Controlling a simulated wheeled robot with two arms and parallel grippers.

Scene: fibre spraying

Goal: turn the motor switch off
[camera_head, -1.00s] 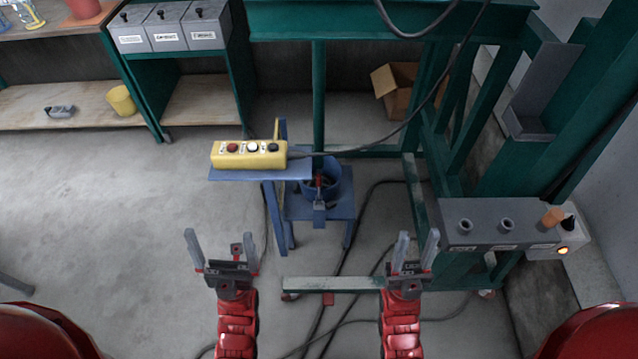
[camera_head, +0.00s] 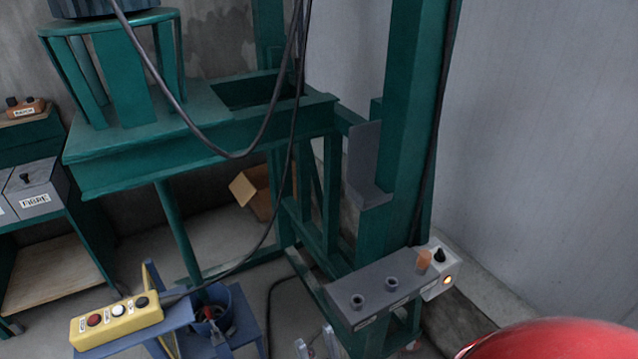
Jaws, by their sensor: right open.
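A pale switch box (camera_head: 440,271) sits at the right end of a grey holder on the green frame. It has a black knob (camera_head: 440,256) on top and a lit orange lamp (camera_head: 447,281) on its front. I take this to be the motor switch; no label on it is readable. The tips of my right gripper (camera_head: 317,344) show at the bottom edge, apart and with nothing seen between them. They are below and left of the switch box, clear of it. My left gripper is out of view.
The grey holder (camera_head: 375,297) has two round sockets and an orange-brown piece (camera_head: 424,261) beside the knob. A yellow button box (camera_head: 117,320) lies on a blue stand at lower left. Cables hang in front of the green frame (camera_head: 200,143). A wall is at right.

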